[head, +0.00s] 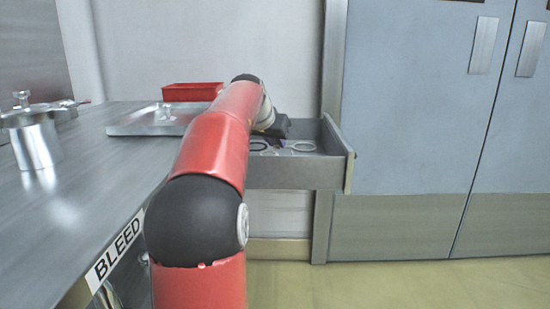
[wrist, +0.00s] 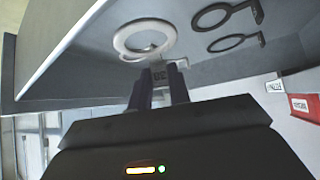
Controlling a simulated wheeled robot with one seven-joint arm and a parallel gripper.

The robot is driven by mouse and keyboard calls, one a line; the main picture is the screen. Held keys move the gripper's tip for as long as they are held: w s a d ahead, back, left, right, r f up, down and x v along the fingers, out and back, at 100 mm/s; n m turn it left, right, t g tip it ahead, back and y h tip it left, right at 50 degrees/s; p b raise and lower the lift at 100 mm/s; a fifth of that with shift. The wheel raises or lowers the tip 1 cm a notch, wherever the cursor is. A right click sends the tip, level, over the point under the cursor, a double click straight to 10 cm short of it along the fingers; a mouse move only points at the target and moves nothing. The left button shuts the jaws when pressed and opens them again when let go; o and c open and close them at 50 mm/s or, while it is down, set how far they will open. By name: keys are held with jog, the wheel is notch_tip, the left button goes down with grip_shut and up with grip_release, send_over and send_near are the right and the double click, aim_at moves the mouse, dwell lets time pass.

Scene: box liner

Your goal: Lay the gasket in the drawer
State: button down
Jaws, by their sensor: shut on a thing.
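The grey drawer (head: 300,175) is pulled out, and its inside fills much of the wrist view (wrist: 85,75). My gripper (wrist: 160,78) reaches down into the drawer and is shut on a small tab marked with dark figures. A pale ring, which looks like the gasket (wrist: 122,40), lies just beyond the fingertips. The tab seems to belong to it, but the join is not clear. A second pale curve shows close under this ring. I cannot tell whether the gasket touches the drawer floor. In the head view my arm and wrist hide part of the drawer.
Two dark rings with tabs, an upper one (wrist: 228,14) and a lower one (wrist: 238,42), are in the drawer to the right. A red bin (head: 192,91) and a metal tray (head: 150,122) stand on the steel counter (head: 60,220). Blue-grey cabinet doors (head: 415,120) stand right of the drawer.

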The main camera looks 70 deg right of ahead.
aim_at(272, 153)
jog(key=shift+f+b, duration=0.45)
jog(key=shift+f, duration=1.35)
jog(key=shift+f+b, duration=0.5)
jog(key=shift+f, duration=0.15)
jog(key=c, duration=1.3)
grip_release()
jog(key=shift+a+r+p, duration=0.2)
jog(key=shift+r+p, duration=0.4)
jog(key=shift+r, duration=0.4)
jog(key=v, duration=1.1)
jog(key=shift+a+p, duration=0.15)
jog(key=shift+p, duration=0.2)
